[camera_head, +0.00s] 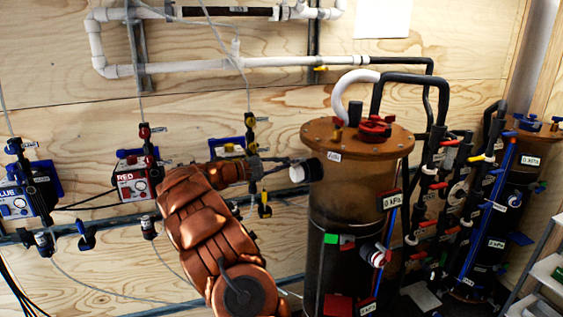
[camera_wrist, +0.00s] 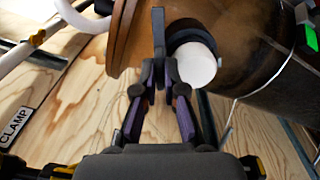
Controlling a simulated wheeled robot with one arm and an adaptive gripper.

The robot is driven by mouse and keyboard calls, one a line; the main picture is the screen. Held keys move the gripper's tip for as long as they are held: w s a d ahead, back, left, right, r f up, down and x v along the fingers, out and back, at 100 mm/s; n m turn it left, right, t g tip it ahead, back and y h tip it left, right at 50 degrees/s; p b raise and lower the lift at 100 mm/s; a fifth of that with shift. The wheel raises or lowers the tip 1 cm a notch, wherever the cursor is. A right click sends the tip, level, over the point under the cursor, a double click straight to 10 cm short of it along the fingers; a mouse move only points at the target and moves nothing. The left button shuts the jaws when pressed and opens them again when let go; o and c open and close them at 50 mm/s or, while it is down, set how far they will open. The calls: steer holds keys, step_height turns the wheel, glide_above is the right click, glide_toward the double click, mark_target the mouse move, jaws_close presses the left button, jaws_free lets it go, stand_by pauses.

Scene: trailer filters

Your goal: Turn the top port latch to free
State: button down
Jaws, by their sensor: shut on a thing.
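The brown filter tank (camera_head: 357,180) stands right of centre in the head view. On its upper left side is a port with a white round end (camera_head: 306,171) and a dark collar. In the wrist view the port's white end (camera_wrist: 195,67) is right of my fingers. A flat dark bar, which looks like the top port latch (camera_wrist: 158,28), stands upright beside the collar. My gripper (camera_wrist: 159,80) is shut on its lower end. In the head view my gripper (camera_head: 287,161) reaches the port from the left, and the latch is too small to make out.
A red lid knob (camera_head: 375,127) and hoses sit on top of the tank. A red box (camera_head: 132,178) and a blue box (camera_head: 22,198) are on the plywood wall at left. Dark pipes with valves (camera_head: 430,185) stand right of the tank. A CLAMP label (camera_wrist: 15,127) shows at wrist-view left.

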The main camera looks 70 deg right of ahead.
stand_by(0.4)
steer(key=c, duration=1.3)
jaws_free()
steer(key=shift+o, duration=0.2)
steer(key=v, duration=1.2)
steer(key=shift+w, duration=0.1)
